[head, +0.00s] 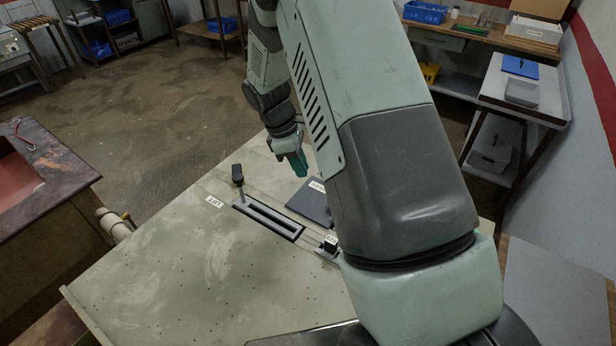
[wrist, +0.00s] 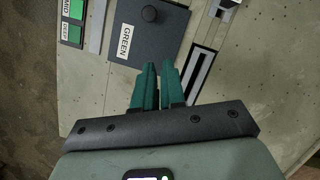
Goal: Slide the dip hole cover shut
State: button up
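A dark grey square plate (head: 312,203) with a round knob and a GREEN label lies on the pale panel. It also shows at the top of the wrist view (wrist: 148,30). Beside it in the head view is a long framed slot (head: 268,220), with an upright black-knobbed handle (head: 238,175) at its far end. No part is marked as the dip hole cover, so I cannot tell which it is. My gripper (head: 300,165) is above the panel's far edge, apart from these parts. In the wrist view its teal fingers (wrist: 159,68) are together and empty, pointing towards the plate.
A small labelled black block (head: 331,243) sits near the slot's near end. Green labelled tiles (wrist: 72,22) are at the wrist view's upper left. My arm hides the panel's right part. The panel's left part is clear. A wooden bench (head: 45,185) stands at the left.

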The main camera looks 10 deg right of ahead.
jog(key=o, duration=0.8)
jog(key=d+y, duration=0.1)
jog(key=d, duration=0.1)
jog(key=s+d+y, duration=0.1)
jog(key=d, duration=0.2)
jog(key=d+y, duration=0.1)
jog(key=d, duration=0.1)
jog(key=shift+s+d+f+m+t, duration=0.2)
jog(key=shift+m+t, duration=0.2)
send_near(320, 197)
jog(key=s+d+f, duration=0.1)
jog(key=s+f, duration=0.1)
jog(key=f, duration=0.1)
jog(key=s+d+f, duration=0.1)
jog(key=s+f, duration=0.1)
jog(key=shift+d+f, duration=0.2)
jog(key=shift+d, duration=0.15)
jog(key=shift+c, duration=0.6)
grip_shut()
